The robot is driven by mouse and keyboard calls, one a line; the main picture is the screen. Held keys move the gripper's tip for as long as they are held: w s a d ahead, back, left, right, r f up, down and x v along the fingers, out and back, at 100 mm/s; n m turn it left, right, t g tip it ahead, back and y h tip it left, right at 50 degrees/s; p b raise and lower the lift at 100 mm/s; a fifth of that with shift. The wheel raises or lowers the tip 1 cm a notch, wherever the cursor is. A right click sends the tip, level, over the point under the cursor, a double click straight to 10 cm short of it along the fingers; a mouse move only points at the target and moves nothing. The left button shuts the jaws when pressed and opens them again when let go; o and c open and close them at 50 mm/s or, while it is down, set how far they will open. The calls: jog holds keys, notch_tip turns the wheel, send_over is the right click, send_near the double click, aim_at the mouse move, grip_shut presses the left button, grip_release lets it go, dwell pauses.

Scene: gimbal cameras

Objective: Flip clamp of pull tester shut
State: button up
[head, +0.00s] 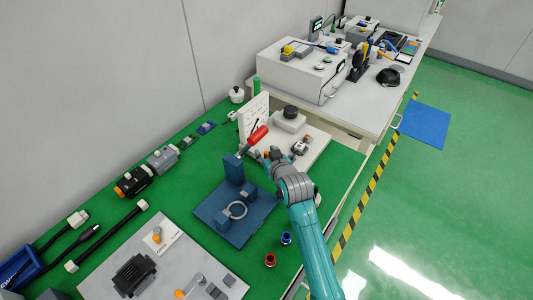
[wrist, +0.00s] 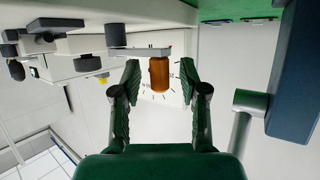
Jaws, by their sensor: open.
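The pull tester has a white base (head: 316,152) and an upright white panel (head: 254,117) on the green bench in the head view. In the wrist view, the clamp's orange handle (wrist: 159,75) sits at the end of a grey lever (wrist: 143,52). My gripper (head: 267,156) is over the near left part of the tester. In the wrist view my gripper (wrist: 161,82) is open, with one finger on each side of the orange handle. Gaps show between the handle and both fingers. My gripper and arm hide part of the tester in the head view.
A blue fixture (head: 212,212) with a red-handled lever (head: 258,135) stands close to the left of my gripper. It also appears at the right edge of the wrist view (wrist: 301,80). Red (head: 270,260) and blue (head: 286,238) small parts lie near the front edge.

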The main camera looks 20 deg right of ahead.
grip_shut()
jog(key=shift+s+d+n+y, duration=0.15)
jog(key=shift+n+y, duration=0.15)
jog(key=shift+y, duration=0.2)
jog(key=n+y, duration=0.1)
jog(key=s+d+n+g+y, duration=0.1)
jog(key=n+y, duration=0.1)
jog(key=shift+d, duration=0.1)
jog(key=n+y, duration=0.1)
jog(key=d+n+g+y, duration=0.1)
jog(key=n+y, duration=0.1)
jog(key=n+g+y, duration=0.1)
jog(key=shift+s+d+r+y, duration=0.1)
jog(key=shift+s+d+y, duration=0.25)
jog(key=shift+d+y, duration=0.05)
jog(key=n+g+y, duration=0.1)
jog(key=d+n+g+y, duration=0.1)
jog(key=n+g, duration=0.1)
jog(key=d+n+g+y, duration=0.1)
jog(key=n, duration=0.1)
jog(key=shift+g, duration=0.4)
jog(key=shift+w+d+n+g+y, duration=0.1)
jog(key=shift+d+n+g+y, duration=0.3)
jog(key=shift+n+g, duration=0.7)
jog(key=shift+w+d+n+g+y, duration=0.15)
jog(key=shift+d+n+g, duration=0.35)
jog(key=shift+n+g, duration=0.55)
jog(key=shift+s+g, duration=0.1)
jog(key=shift+g, duration=0.15)
